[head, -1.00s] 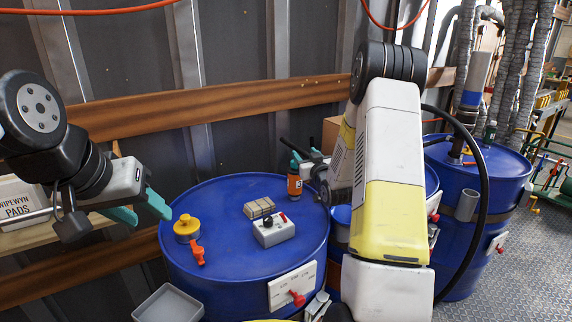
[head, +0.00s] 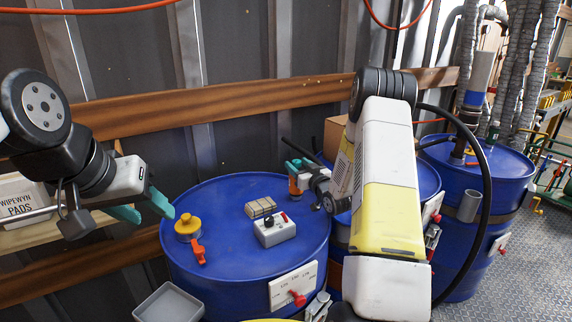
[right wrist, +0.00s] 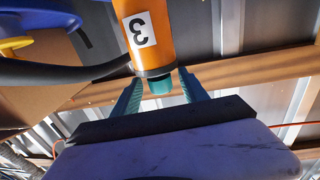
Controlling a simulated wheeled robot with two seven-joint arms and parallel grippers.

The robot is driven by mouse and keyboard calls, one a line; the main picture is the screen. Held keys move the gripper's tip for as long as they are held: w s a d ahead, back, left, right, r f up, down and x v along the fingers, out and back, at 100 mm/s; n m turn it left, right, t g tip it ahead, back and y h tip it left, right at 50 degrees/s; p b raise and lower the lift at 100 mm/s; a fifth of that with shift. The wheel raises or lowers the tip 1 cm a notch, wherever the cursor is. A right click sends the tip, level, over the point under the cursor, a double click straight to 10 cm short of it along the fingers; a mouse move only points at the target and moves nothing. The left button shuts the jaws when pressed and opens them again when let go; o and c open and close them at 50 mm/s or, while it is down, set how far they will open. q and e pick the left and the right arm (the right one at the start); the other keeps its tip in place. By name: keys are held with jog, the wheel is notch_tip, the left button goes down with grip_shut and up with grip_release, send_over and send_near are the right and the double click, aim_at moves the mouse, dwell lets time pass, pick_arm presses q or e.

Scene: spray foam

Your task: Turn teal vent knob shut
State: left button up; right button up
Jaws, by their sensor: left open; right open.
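The teal vent knob (right wrist: 160,84) sits on the end of an orange cylinder (right wrist: 145,38) with a white "3" label. In the head view the orange cylinder (head: 295,187) stands at the far right edge of the blue drum, and my gripper hides most of it. My right gripper (head: 292,167) is open at the cylinder's top. In the right wrist view its teal fingers (right wrist: 161,92) lie on either side of the knob, with gaps showing. My left gripper (head: 143,208) is open and empty, left of the drum.
On the blue drum (head: 235,192) are a yellow cap (head: 187,226), a red-orange valve (head: 198,250), a tan block (head: 260,208) and a grey switch box (head: 274,231). A grey tray (head: 169,304) is at front left. A wooden rail (head: 250,97) runs behind.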

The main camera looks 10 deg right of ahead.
jog(key=shift+w+a, duration=0.15)
jog(key=shift+w, duration=0.45)
grip_shut()
jog(key=shift+m+h, duration=0.4)
jog(key=shift+h, duration=0.2)
grip_release()
jog(key=shift+s, duration=0.1)
